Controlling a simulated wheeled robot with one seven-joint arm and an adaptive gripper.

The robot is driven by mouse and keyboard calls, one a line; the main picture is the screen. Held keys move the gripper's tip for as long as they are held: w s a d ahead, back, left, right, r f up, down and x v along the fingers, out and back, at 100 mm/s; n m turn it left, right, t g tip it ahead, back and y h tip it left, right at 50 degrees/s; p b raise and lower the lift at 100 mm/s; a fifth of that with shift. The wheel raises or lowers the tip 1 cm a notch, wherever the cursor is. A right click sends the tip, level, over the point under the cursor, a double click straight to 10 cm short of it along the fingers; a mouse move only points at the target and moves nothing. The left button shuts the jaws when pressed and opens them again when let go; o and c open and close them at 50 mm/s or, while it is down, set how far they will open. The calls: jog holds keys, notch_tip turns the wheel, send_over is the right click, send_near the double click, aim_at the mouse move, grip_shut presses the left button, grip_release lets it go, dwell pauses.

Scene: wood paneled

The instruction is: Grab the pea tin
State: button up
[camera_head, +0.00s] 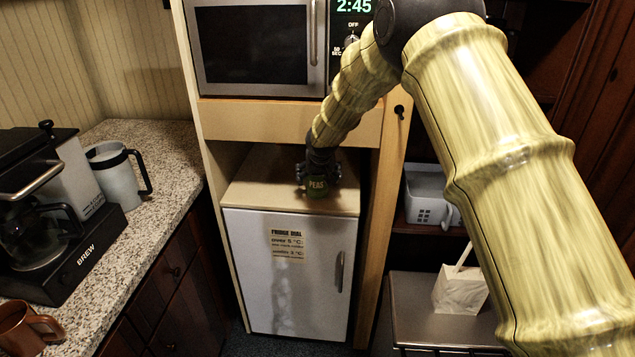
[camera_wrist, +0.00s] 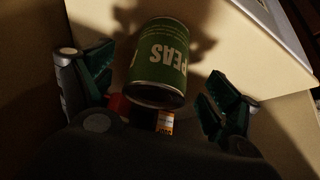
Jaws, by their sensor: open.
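The pea tin (camera_head: 317,187) is a small green can with "PEAS" on its label. It stands on top of the mini fridge, inside the cabinet opening. In the wrist view the pea tin (camera_wrist: 160,62) lies ahead, between and slightly beyond the two fingers. In the wrist view my gripper (camera_wrist: 161,92) is open, with a dark green-padded finger on each side. Gaps show between the tin and both fingers.
The mini fridge (camera_head: 290,265) has a wooden top (camera_head: 260,190) with bare room left of the tin. A microwave (camera_head: 255,45) sits above. A small red thing and an orange-labelled thing (camera_wrist: 165,122) show below the tin in the wrist view. A granite counter (camera_head: 165,150) is at left.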

jog(key=shift+s+r, duration=0.15)
jog(key=shift+p+x, duration=1.1)
jog(key=shift+x, duration=1.55)
jog(key=shift+s, duration=0.25)
jog(key=c, duration=1.3)
jog(key=shift+c, duration=0.8)
jog(key=shift+r, duration=0.15)
